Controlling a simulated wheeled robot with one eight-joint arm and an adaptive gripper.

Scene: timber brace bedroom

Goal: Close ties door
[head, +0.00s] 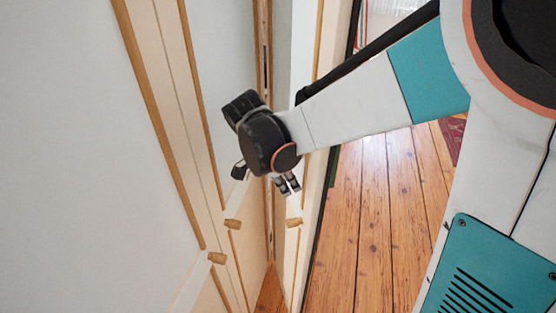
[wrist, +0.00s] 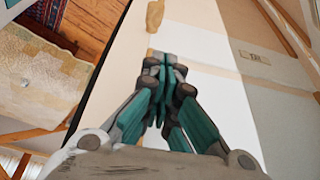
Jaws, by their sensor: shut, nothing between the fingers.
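A pale door with a wooden frame stands edge-on in the middle of the head view (head: 312,190), apparently ajar, with a wooden knob (head: 294,221) low on it. My gripper (head: 288,187) is shut and empty, in front of this door and just above the knob in the picture. In the wrist view, my shut fingertips (wrist: 168,68) point at a pale panel (wrist: 203,35), just below a wooden knob (wrist: 155,15) near its left edge. I cannot tell whether they touch the panel. A small label (wrist: 254,57) shows to the right, its lettering too small to read surely.
More pale panels (head: 150,150) with wooden knobs (head: 217,258) (head: 232,224) fill the left of the head view. Open plank floor (head: 370,210) lies to the right, with a red rug (head: 453,138). A quilted bed (wrist: 35,75) shows at the left of the wrist view.

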